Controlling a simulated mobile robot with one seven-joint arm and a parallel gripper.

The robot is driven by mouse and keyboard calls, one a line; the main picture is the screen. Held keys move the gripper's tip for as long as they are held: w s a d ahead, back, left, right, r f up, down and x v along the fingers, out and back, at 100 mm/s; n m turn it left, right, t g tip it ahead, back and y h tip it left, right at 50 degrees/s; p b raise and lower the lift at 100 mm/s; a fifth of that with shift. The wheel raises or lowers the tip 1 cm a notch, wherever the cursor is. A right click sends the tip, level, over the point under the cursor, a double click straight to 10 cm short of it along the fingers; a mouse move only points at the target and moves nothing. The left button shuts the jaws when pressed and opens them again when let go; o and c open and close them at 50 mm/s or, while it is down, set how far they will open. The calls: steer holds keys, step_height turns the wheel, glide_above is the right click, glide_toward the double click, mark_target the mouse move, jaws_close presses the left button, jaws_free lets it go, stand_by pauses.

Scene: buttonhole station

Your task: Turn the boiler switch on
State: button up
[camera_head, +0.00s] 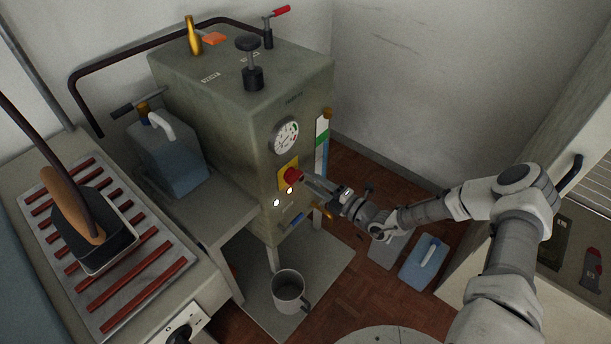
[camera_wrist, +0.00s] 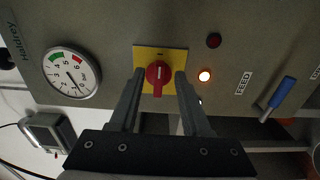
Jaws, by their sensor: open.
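The boiler (camera_head: 250,110) is a grey-green box on legs. Its red rotary switch (camera_head: 292,175) sits on a yellow plate (camera_head: 282,182) below the gauge. In the wrist view the red switch (camera_wrist: 159,78) is near the middle on its yellow plate (camera_wrist: 175,56), its bar running up and down the picture. My gripper (camera_head: 306,178) is at the boiler front. It is open, with one fingertip on each side of the switch in the wrist view; whether they touch it is unclear.
A pressure gauge (camera_wrist: 71,73) is left of the switch in the wrist view. A glowing lamp (camera_wrist: 204,75), a dark red lamp (camera_wrist: 214,40) and a blue-handled lever (camera_wrist: 281,93) are to its right. A metal mug (camera_head: 289,290) stands below the boiler; an iron (camera_head: 100,240) rests at left.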

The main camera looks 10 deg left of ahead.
steer(key=p+v, duration=0.1)
steer(key=v, duration=1.3)
steer(key=shift+s, duration=0.15)
steer(key=shift+r, duration=0.1)
steer(key=s+d+r+m+g+h+p, duration=0.1)
steer(key=s+d+r+m+h+p, duration=0.2)
steer(key=s+r+m, duration=0.4)
steer(key=s+d+r+m+g+h+p, duration=0.1)
steer(key=s+d+r+m+h+p, duration=0.2)
steer(key=r, duration=2.2)
steer(key=s+d+r+m+g+h+p, duration=0.1)
steer(key=s+d+r+m+h+p, duration=0.2)
steer(key=s+r+m+h, duration=0.6)
step_height(320, 180, up, 8)
steer(key=s+m+p, duration=0.2)
steer(key=m, duration=0.8)
steer(key=shift+s+d+f+m+h+p, duration=0.2)
steer(key=shift+d+f+m+h+p, duration=0.1)
steer(key=shift+m+p, duration=0.1)
